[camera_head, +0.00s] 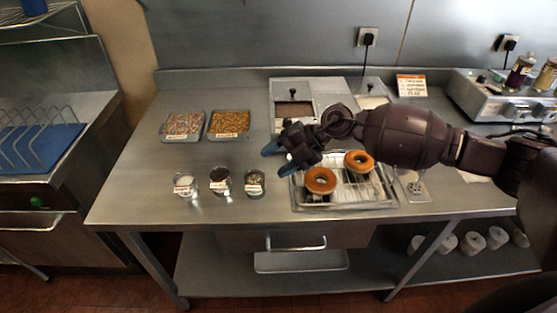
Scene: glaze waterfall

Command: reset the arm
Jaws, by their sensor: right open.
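My right arm comes in from the right and reaches across the steel table (140,195). My right gripper (277,160) is open and empty, its blue-tipped fingers pointing left. It is in front of the left part of a wire rack (345,196) in the picture. Two ring doughnuts, one at the front (320,181) and one farther back (359,162), lie on the rack. The arm hides part of the table behind it. My left gripper is not in view.
Three small labelled cups (220,182) stand left of the rack. Two trays of toppings, one pinkish (181,126) and one orange-brown (229,123), lie farther back. A steel appliance (500,97) with bottles is at the back right. The table's front left is clear.

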